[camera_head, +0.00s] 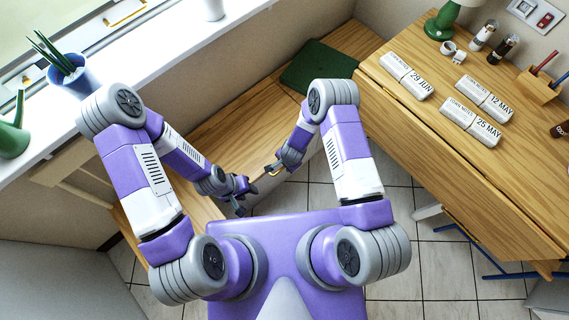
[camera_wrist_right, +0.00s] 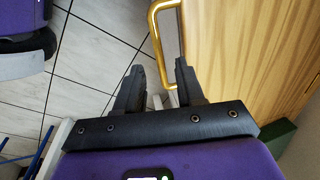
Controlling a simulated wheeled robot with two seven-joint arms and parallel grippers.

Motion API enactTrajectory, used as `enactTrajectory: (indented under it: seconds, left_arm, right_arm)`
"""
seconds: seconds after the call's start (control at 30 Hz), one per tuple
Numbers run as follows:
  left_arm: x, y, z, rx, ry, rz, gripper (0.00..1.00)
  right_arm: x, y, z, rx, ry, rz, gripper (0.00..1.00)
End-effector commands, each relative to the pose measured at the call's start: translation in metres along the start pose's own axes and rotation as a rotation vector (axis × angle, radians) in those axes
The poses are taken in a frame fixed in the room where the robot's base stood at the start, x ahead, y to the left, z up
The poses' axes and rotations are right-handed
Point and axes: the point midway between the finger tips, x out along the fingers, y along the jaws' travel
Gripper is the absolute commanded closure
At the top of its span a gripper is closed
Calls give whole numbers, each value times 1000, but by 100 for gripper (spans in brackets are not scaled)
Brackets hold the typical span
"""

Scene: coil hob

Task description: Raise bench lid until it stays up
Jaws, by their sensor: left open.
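The wooden bench lid (camera_head: 232,128) runs below the window sill and looks flat and down; my arms hide part of it. Its wood also fills the right of the right wrist view (camera_wrist_right: 245,60). A brass handle (camera_wrist_right: 157,35) is at the lid's edge. My right gripper (camera_wrist_right: 160,68) is open, with the near end of the handle between its fingertips; I cannot tell whether they touch it. In the head view, the right gripper (camera_head: 277,167) is small and partly hidden. My left gripper (camera_head: 238,197) is open and empty near the bench's front edge.
A green cushion (camera_head: 318,67) lies at the bench's far end. A wooden table (camera_head: 440,140) with labelled packets (camera_head: 405,76) stands at the right. A potted plant (camera_head: 70,75) is on the sill (camera_head: 150,60).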

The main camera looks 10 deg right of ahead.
Motion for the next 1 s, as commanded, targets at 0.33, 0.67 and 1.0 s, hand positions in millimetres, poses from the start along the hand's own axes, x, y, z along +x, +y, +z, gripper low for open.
enactTrajectory:
  seconds: [0.33,0.67,1.0]
  left_arm:
    - [13,-5,-1,0,0,0,57]
    - [12,-5,-1,0,0,0,57]
    - [12,-5,-1,0,0,0,57]
  right_arm:
    - [36,1,0,-3,-1,1,62]
    - [36,1,0,-3,-1,0,74]
    - [36,1,0,-3,-1,0,100]
